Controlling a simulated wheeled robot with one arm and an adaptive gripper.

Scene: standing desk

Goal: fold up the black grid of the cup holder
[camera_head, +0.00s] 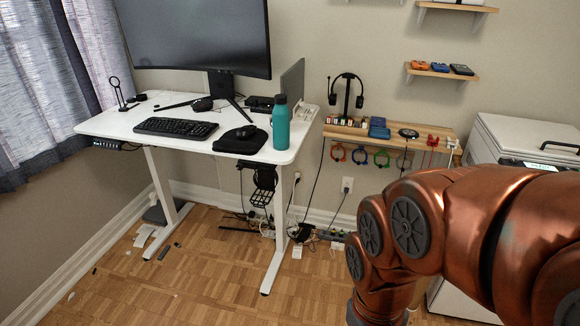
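A black cup holder (265,178) hangs below the desk top, near the inner side of the desk's right leg. Its black grid (262,197) shows as a small dark mesh at the lower part of the holder. The grid looks lowered, but it is too small to tell its exact angle. Nothing shows inside the holder. My copper-coloured arm fills the lower right of the view, well to the right of the holder. My gripper is out of the picture.
The white standing desk (110,124) carries a monitor (195,38), keyboard (176,128) and teal bottle (281,124). Cables and a power strip (330,235) lie behind the right desk leg (278,230). A wooden shelf (345,130) stands right of the desk. Open wooden floor lies in front.

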